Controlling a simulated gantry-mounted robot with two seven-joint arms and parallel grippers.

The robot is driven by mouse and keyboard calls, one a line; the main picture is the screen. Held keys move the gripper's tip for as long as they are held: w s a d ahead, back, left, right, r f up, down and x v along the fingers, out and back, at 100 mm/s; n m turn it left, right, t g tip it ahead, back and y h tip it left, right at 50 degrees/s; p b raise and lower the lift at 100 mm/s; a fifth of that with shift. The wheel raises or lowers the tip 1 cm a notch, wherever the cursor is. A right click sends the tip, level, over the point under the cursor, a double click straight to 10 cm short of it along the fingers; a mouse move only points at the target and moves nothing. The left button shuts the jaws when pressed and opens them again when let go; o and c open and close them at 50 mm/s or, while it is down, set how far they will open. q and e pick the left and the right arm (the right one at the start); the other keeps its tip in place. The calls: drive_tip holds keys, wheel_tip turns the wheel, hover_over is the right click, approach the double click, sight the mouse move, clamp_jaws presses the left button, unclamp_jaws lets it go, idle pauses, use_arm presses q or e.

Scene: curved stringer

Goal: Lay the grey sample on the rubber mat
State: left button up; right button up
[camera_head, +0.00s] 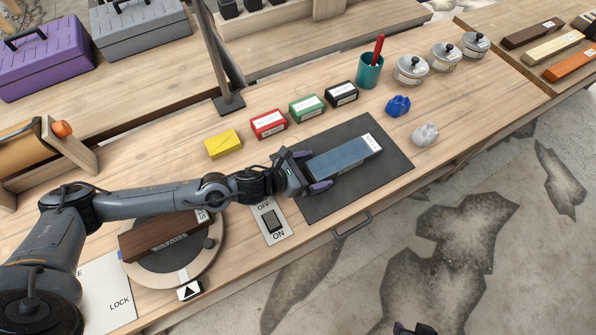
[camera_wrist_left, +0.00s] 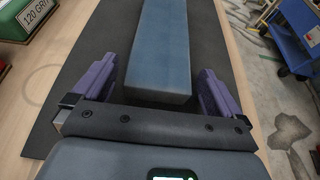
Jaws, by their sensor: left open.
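A long blue-grey block (camera_head: 345,158), the only greyish sample bar in view, lies flat on the dark rubber mat (camera_head: 390,165). It has a white label at its far right end. My left gripper (camera_head: 309,171) is open at the block's near end. In the left wrist view, its purple fingers stand on either side of the block (camera_wrist_left: 160,50), with gaps showing between fingers and block. The mat (camera_wrist_left: 75,75) shows around the block there too.
Yellow (camera_head: 223,144), red (camera_head: 268,124), green (camera_head: 306,108) and black (camera_head: 341,93) blocks line the mat's far side. A blue lump (camera_head: 398,106) and a grey lump (camera_head: 425,134) sit beyond its right end. A brown bar (camera_head: 160,237) lies on a round turntable (camera_head: 170,278) under my left arm.

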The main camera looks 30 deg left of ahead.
use_arm(q)
drive_tip(key=p+v, duration=0.1)
drive_tip(key=v, duration=0.9)
drive_tip(key=shift+s+a, duration=0.15)
drive_tip(key=shift+a, duration=0.1)
drive_tip(key=shift+s+a+r, duration=0.3)
drive_tip(key=shift+s+r, duration=0.1)
drive_tip(key=shift+s, duration=0.15)
